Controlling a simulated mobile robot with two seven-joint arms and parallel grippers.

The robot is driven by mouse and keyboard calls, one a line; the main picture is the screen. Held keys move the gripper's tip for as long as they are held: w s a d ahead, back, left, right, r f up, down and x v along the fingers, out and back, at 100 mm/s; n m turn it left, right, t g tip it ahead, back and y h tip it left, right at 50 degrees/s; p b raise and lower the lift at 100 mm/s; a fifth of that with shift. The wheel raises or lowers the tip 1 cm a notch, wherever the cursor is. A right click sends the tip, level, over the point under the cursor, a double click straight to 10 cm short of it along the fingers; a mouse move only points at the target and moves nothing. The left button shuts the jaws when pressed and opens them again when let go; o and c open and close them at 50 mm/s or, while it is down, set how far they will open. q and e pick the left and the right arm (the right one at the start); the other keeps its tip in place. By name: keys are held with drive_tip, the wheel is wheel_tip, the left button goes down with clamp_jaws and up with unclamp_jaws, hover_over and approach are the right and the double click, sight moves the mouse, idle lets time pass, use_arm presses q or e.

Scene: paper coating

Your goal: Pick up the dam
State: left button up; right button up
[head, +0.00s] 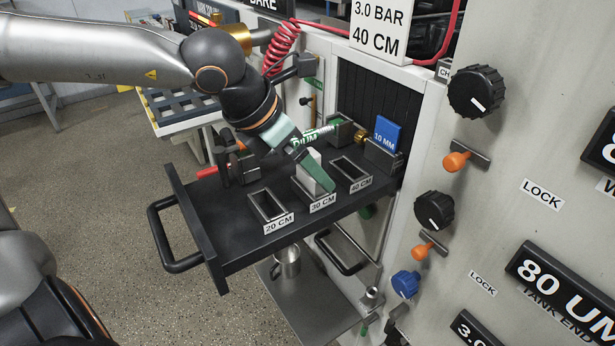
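A pale grey-white block (311,159) stands upright in the slot labelled 30 CM on a black pull-out tray (225,226); it is probably the dam, though its own marking is not visible. My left gripper (316,172) reaches down to it from the upper left. A green finger lies against or just in front of the block and hides part of it. I cannot tell whether the fingers grip it. My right gripper is not in view.
The 20 CM slot (268,205) and 40 CM slot (351,169) look empty. A blue 10 MM block (386,134) stands in a holder at the back right. A green-labelled rod (318,135) lies behind. The machine panel (500,220) with knobs borders the right.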

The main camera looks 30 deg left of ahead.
use_arm(q)
drive_tip(key=shift+w+d+f, duration=0.1)
drive_tip(key=shift+w+f, duration=0.1)
drive_tip(key=shift+f, duration=0.05)
drive_tip(key=c, duration=1.5)
drive_tip(key=shift+o, duration=0.2)
drive_tip(key=shift+r, duration=0.1)
